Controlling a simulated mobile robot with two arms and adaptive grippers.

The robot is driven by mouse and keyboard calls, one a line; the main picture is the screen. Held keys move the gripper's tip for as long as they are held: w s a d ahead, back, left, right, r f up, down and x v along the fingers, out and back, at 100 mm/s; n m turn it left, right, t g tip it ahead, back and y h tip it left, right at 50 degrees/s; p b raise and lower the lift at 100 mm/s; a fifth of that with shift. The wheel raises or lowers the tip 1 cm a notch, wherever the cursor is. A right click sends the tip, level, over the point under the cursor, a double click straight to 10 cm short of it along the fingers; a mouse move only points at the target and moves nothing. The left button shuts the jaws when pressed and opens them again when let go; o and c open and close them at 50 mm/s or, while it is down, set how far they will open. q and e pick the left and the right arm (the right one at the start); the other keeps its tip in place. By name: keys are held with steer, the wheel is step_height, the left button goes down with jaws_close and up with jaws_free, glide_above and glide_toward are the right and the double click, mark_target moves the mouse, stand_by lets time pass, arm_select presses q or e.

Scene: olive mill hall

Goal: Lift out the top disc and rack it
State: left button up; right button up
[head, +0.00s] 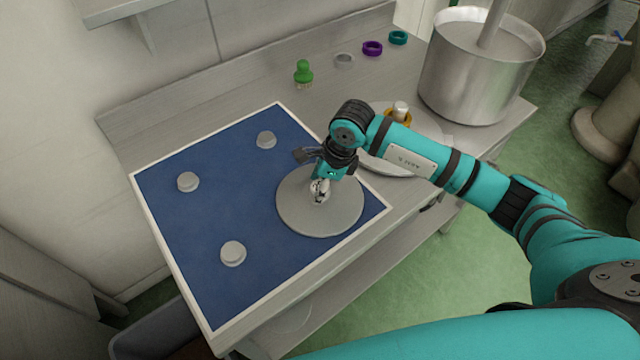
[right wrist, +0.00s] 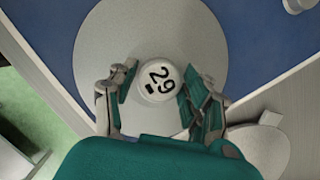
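A wide flat grey disc (head: 295,215) lies at the right side of a white-edged blue mat (head: 200,225). In the right wrist view the disc (right wrist: 105,45) has a round white knob (right wrist: 160,82) at its centre marked "29". My right gripper (head: 320,188) is right over this knob. In the wrist view its fingers (right wrist: 158,92) stand spread on either side of the knob, with a gap on the left; contact on the right is unclear. A pale round plate or disc (head: 385,165) behind my right arm is partly hidden. My left gripper is out of view.
Low round grey pieces (head: 188,181) stand on the mat. A green brush (head: 303,74) and grey, purple (head: 372,48) and teal rings stand along the back. A yellow ring (head: 403,122) is behind my arm. A big steel pot (head: 475,75) stands at the right end.

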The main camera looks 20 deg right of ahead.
mark_target(333, 197)
steer(key=o, duration=0.4)
steer(key=shift+c, duration=0.2)
steer(key=v, duration=1.2)
